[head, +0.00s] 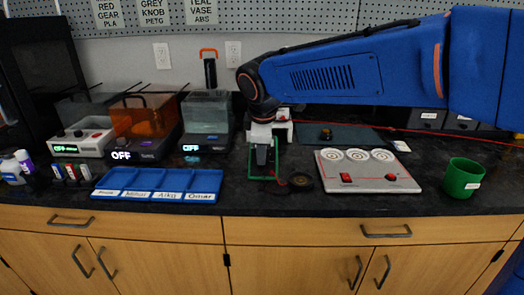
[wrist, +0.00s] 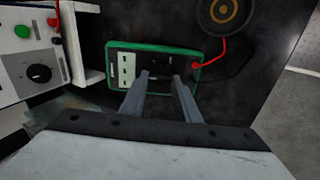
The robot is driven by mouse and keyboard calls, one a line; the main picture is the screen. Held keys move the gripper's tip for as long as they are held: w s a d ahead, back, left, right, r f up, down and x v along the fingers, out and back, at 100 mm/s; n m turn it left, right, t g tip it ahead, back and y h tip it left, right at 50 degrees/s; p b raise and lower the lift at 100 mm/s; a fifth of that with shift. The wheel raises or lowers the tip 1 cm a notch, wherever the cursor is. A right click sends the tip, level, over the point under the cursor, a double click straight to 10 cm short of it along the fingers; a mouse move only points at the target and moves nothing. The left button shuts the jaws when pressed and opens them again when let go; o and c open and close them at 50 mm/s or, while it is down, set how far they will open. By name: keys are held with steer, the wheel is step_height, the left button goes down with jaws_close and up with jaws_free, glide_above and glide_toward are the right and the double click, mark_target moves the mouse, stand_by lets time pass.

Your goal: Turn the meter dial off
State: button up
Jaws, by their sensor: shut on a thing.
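The meter has a green case and lies on the dark counter; its green edge (head: 262,179) shows below my gripper (head: 263,165) in the head view. In the wrist view the meter (wrist: 126,70) lies crosswise under the fingers, with a pale panel on its left part. My gripper (wrist: 161,76) is over the middle of the meter, its two fingers shut on the dark meter dial (wrist: 161,70). The fingers partly hide the dial, so I cannot read its setting. A red lead (wrist: 218,57) runs from the meter's right end.
A black disc with an orange ring (wrist: 225,11) is close to the meter. A white unit with a black knob (wrist: 39,73) stands left in the wrist view. A blue tray (head: 158,183) lies left, a white switch panel (head: 368,181) and green cup (head: 461,178) right.

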steer(key=shift+n, duration=0.3)
steer(key=o, duration=1)
steer(key=shift+o, duration=0.2)
steer(key=shift+s+r, duration=0.1)
steer(key=v, duration=1.7)
steer(key=shift+d, duration=0.1)
